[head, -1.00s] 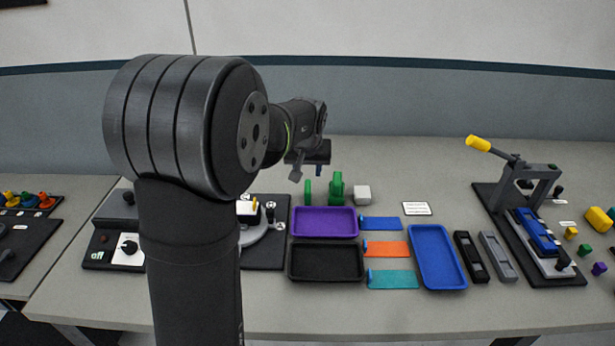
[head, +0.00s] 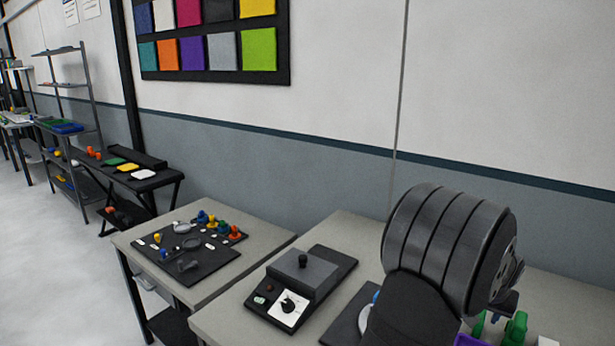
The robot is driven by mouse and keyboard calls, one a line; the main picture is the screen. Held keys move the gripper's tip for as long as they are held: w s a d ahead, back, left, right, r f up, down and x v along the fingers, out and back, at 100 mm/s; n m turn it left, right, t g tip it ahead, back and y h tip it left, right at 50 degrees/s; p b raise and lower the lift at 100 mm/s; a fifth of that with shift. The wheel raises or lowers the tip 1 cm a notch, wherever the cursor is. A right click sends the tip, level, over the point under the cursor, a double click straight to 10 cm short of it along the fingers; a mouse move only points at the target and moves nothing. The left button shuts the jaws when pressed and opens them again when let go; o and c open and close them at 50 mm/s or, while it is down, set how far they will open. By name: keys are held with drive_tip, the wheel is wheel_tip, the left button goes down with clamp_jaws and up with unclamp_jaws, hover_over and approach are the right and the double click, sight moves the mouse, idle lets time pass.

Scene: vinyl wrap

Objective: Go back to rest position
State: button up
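My gripper (head: 505,304) shows only as a small dark piece at the lower right of the head view, beyond the thick black joint of my arm. Most of it is hidden by that joint, and its fingers cannot be made out. A small blue bit shows just below it, too small to identify. Green parts (head: 515,328) stand on the table close below the gripper. I cannot see a gap or contact between them.
A control box with a white dial plate (head: 289,307) sits on the near table. To its left, another table holds a black mat (head: 205,262) with several coloured pieces. A black bench (head: 143,180) and shelves stand further left. Colour swatches (head: 207,47) hang on the wall.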

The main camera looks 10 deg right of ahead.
drive_tip(key=x, duration=0.5)
drive_tip(key=shift+s+a, duration=0.1)
drive_tip(key=shift+a, duration=0.05)
wheel_tip(320, 180, up, 3)
drive_tip(key=shift+f, duration=0.1)
drive_tip(key=shift+r, duration=0.6)
drive_tip(key=shift+f, duration=0.1)
